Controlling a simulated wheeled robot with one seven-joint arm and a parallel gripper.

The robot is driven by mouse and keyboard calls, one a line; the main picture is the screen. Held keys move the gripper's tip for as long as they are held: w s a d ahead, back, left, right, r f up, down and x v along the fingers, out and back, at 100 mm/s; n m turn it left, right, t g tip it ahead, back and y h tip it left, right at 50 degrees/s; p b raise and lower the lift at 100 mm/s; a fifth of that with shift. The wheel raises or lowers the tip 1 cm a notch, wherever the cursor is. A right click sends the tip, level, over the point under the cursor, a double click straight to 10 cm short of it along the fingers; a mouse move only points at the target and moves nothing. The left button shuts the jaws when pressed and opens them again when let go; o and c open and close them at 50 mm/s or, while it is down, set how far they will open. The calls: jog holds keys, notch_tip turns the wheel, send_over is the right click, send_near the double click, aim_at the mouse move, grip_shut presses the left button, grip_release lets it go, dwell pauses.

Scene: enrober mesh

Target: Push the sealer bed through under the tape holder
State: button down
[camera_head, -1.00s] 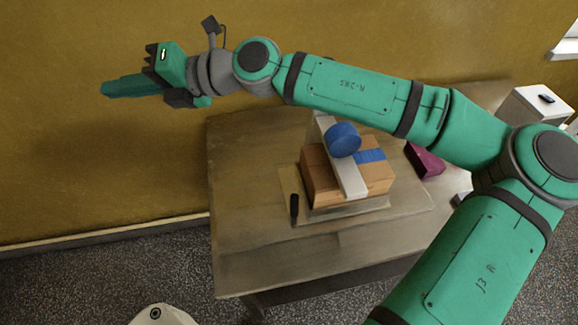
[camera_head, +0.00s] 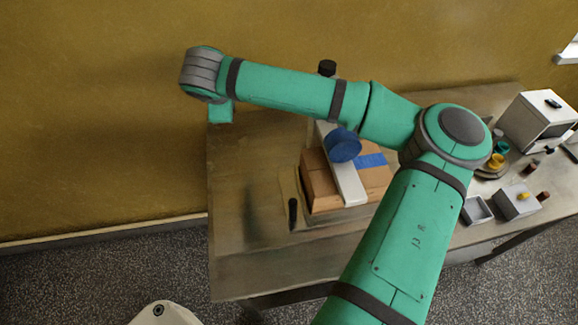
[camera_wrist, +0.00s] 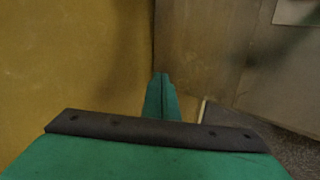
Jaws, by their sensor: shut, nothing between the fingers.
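The tape holder is a white arm (camera_head: 347,180) with a blue tape roll (camera_head: 344,146), spanning a brown cardboard box (camera_head: 321,184). Blue tape shows on the box's right part. The box sits on the pale sealer bed (camera_head: 284,190), with a black upright handle (camera_head: 292,212) at its left. My arm hides the bed's right side. My gripper (camera_wrist: 160,76) is shut and empty in the wrist view, over the table's left edge. In the head view only a green part of it shows below my wrist, left of the sealer and apart from it.
The wooden table (camera_head: 240,240) has clear room left of the sealer. A yellow wall (camera_head: 100,110) stands behind and to the left. At the right are a white machine (camera_head: 530,120), a grey tray (camera_head: 478,210) and small coloured items.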

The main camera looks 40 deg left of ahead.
jog(key=s+d+f+g+h, duration=0.1)
jog(key=s+d+f+h, duration=0.25)
jog(key=d, duration=0.35)
jog(key=n+g+h, duration=0.1)
jog(key=h, duration=0.4)
send_near(294, 180)
jog(key=s+a+r, duration=0.3)
jog(key=s+r, duration=0.1)
jog(key=x, duration=0.9)
jog(key=shift+s+a+f, duration=0.1)
jog(key=shift+a+f, duration=0.15)
jog(key=shift+w+d+r, duration=0.1)
jog(key=shift+w+d, duration=0.75)
jog(key=shift+w, duration=0.1)
jog(key=shift+w+d, duration=0.45)
jog(key=shift+w, duration=0.1)
